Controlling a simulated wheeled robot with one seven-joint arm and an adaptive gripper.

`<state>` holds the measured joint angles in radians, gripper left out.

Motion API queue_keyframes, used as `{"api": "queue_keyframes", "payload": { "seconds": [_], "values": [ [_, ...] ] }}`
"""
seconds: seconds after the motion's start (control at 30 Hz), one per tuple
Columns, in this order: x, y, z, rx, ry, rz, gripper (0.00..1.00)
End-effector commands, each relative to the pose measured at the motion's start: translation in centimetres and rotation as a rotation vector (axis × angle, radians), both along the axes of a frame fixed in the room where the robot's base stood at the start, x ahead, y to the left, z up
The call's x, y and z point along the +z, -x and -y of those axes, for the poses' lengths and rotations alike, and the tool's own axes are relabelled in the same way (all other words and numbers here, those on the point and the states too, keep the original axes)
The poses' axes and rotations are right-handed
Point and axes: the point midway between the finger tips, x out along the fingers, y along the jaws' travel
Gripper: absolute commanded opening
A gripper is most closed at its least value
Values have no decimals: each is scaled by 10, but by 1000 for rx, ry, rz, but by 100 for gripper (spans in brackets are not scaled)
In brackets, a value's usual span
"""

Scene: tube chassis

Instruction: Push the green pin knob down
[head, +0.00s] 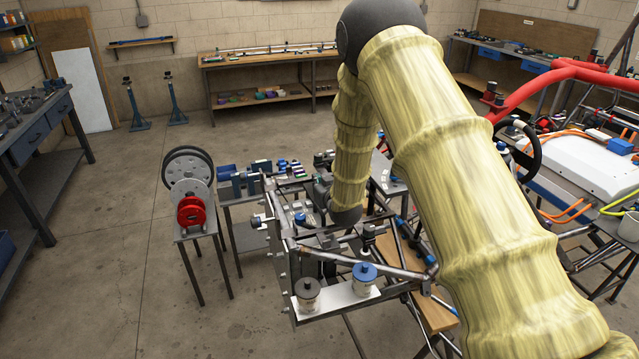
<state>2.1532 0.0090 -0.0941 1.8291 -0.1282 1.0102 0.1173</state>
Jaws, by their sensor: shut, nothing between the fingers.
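I cannot make out a green pin knob in the head view; it is hidden or too small to tell. The tube chassis (296,262) stands in the middle, with grey tubes and plates. A blue-topped pot (364,278) and a dark-topped pot (307,294) sit on its white front plate. My yellow arm reaches over the chassis from the right and bends down to a dark joint near its middle. My gripper cannot be picked out among the dark parts around that joint.
A small stand (196,232) with a red reel (194,211) is left of the chassis. A bench with small blue parts (236,185) is behind it. A red tube frame (545,85) and white box (585,165) are at right.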

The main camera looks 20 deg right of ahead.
Motion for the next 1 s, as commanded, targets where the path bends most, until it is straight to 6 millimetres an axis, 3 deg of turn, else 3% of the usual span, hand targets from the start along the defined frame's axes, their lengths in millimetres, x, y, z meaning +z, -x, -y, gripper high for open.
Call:
{"api": "queue_keyframes", "payload": {
  "seconds": [0.37,0.77,1.0],
  "values": [
    [-22,0,0,0,-1,0,0],
    [-21,1,0,0,0,-2,0],
    [1,0,0,0,-1,1,0]
  ]
}}
